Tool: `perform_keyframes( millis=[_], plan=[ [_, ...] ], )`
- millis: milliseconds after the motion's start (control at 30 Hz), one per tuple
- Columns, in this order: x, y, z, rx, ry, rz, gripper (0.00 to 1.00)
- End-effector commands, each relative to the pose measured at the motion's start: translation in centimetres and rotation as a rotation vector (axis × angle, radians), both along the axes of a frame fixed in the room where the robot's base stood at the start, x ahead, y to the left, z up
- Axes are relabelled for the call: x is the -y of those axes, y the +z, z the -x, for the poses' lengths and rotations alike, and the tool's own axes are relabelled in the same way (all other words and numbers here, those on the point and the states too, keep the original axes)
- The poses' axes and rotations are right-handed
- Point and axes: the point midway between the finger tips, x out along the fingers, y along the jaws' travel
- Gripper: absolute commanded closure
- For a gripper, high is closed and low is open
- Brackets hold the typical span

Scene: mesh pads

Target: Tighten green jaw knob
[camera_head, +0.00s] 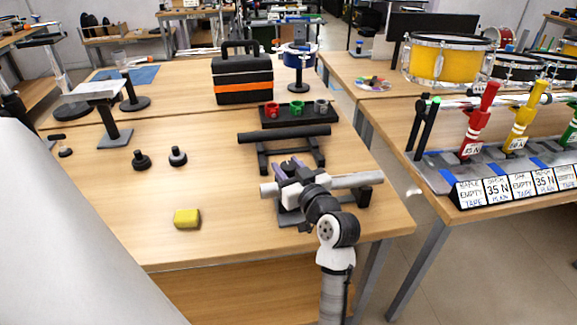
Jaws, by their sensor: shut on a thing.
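My gripper (289,168), with purple-grey fingers, is at the front right of the wooden table. It is shut on a small dark part, mostly hidden between its fingers, and its colour and shape are hard to tell. A light grey bar (348,181) lies across a dark stand just under and behind my gripper. No green jaw knob can be made out at the gripper. A green piece (297,107) sits between a red piece (272,110) and a grey piece (320,107) in a black tray (285,118) farther back.
A black bar on a stand (285,134) is just beyond my gripper. A yellow block (187,218) and two black knobs (140,159) (178,156) lie to the left. A black-orange toolbox (242,84) stands behind. The right table holds a labelled rack (440,180) with red and yellow handles.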

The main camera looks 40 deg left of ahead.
Motion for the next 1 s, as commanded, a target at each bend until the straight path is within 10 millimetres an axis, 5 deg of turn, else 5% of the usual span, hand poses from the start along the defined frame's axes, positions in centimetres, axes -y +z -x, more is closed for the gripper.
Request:
perform_keyframes(
  millis=[500,533,667,1000],
  plan=[
    [0.06,-0.03,0.04,0.001,-0.074,0.000,0.86],
    [0.06,-0.03,0.04,0.001,-0.074,0.000,0.59],
    [0.07,-0.01,0.04,0.001,-0.074,0.000,0.42],
    [0.36,-0.05,0.17,0.002,-0.074,-0.001,0.42]
  ],
)
